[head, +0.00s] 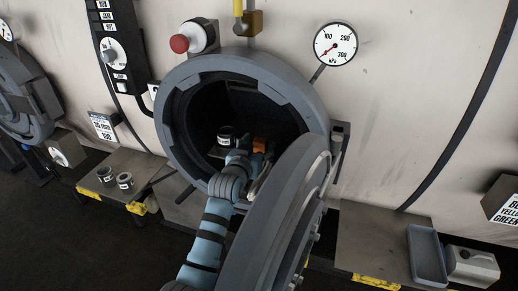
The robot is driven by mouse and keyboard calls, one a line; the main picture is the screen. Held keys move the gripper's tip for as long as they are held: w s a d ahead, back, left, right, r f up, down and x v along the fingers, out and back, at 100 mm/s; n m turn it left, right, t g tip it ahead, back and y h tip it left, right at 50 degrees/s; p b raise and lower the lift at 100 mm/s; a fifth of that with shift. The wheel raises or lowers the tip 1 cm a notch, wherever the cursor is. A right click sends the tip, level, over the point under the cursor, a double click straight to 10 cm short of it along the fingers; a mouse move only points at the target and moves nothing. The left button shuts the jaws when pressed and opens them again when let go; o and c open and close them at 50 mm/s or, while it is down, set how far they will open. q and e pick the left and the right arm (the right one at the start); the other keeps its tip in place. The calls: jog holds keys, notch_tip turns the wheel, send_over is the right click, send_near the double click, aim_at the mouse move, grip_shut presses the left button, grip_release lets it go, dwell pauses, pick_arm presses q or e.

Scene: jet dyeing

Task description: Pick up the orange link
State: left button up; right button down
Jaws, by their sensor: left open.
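The orange link (261,144) shows as a small orange shape inside the round opening of the machine in the head view. My left arm reaches up from the bottom into this opening. My left gripper (257,163) is open, right by the orange link and partly hidden by my arm and the door. I cannot tell whether its fingers touch the link. My right gripper is not in view.
The thick round door (289,216) stands swung open close to the right of my arm. A labelled can (226,134) sits inside the opening, left of the link. Two cans (125,181) stand on a low shelf at left. A grey tray (427,256) lies at right.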

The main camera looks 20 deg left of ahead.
aim_at(259, 142)
pick_arm(q)
jog(key=x, duration=0.3)
jog(key=shift+w+a, duration=0.15)
jog(key=shift+w, duration=0.1)
jog(key=shift+s, duration=0.15)
jog(key=shift+c, duration=0.3)
jog(key=c, duration=1.3)
